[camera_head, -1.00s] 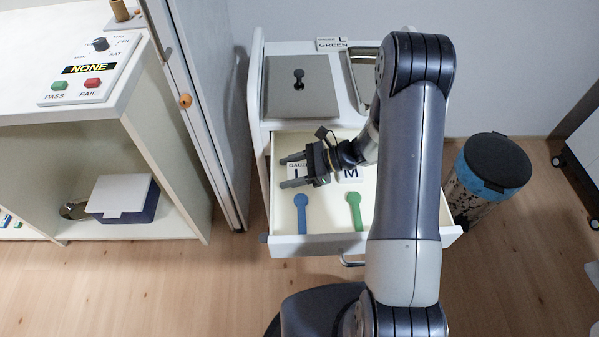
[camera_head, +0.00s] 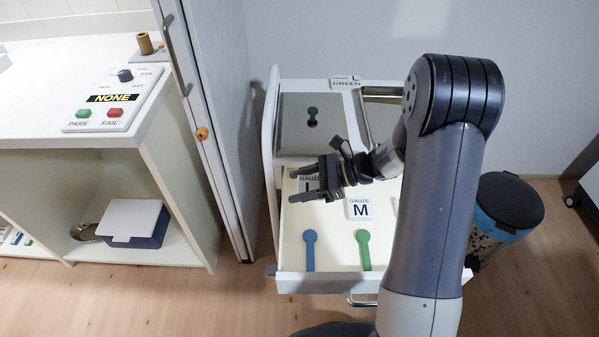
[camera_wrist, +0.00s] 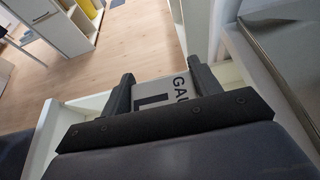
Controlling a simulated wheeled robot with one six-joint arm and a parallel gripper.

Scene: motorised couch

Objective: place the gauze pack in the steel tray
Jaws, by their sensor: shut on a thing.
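My gripper (camera_head: 305,184) is shut on a white gauze pack marked L (camera_head: 307,184) above the open drawer. In the wrist view, the same pack (camera_wrist: 158,92) sits between both fingers, its lower part hidden by the gripper body. A second white pack, marked gauze M (camera_head: 358,209), lies in the drawer to the right of my gripper. The steel tray (camera_head: 381,92) appears to be the metal-rimmed piece at the back right of the cart top, mostly hidden by my arm.
A grey box with a black-knobbed lid (camera_head: 311,135) stands on the cart top at left. A blue strip (camera_head: 310,250) and a green strip (camera_head: 363,250) lie in the drawer (camera_head: 337,262). A sign (camera_head: 345,83) reads L, GREEN. A bin (camera_head: 505,212) stands right of the cart.

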